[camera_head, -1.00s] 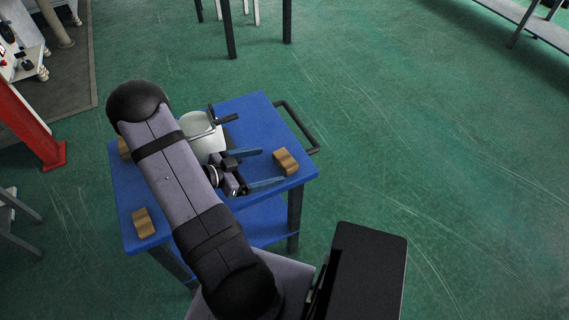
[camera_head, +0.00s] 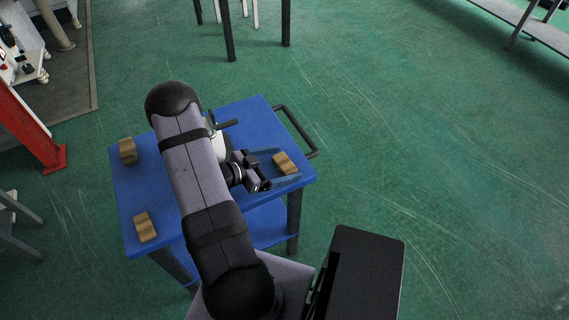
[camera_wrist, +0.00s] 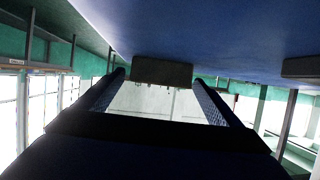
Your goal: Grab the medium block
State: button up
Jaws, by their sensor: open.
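Three brown wooden blocks are on the blue cart top: one at the right (camera_head: 284,162), one at the back left (camera_head: 128,151) and one at the front left (camera_head: 145,227). They look close in size; I cannot tell for sure which is the medium one. My gripper (camera_head: 287,165) is open, with its two blue fingers on either side of the right block. In the wrist view the picture is upside down, and a dark block (camera_wrist: 162,71) lies between the fingertips (camera_wrist: 158,79). The jaws are not closed on it.
The blue cart (camera_head: 160,190) has a dark handle (camera_head: 297,130) at its right edge. A pale round container (camera_head: 222,143) stands on the cart behind my wrist, partly hidden by my arm. Another dark block (camera_wrist: 301,67) shows at the right in the wrist view.

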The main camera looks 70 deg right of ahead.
aim_at(283, 163)
jog(key=shift+s+d+f, duration=0.2)
jog(key=shift+s+d, duration=0.05)
jog(key=shift+d, duration=0.1)
jog(key=c, duration=1.2)
jog(key=shift+o, duration=0.2)
jog(key=shift+r, duration=0.1)
jog(key=shift+r, duration=4.95)
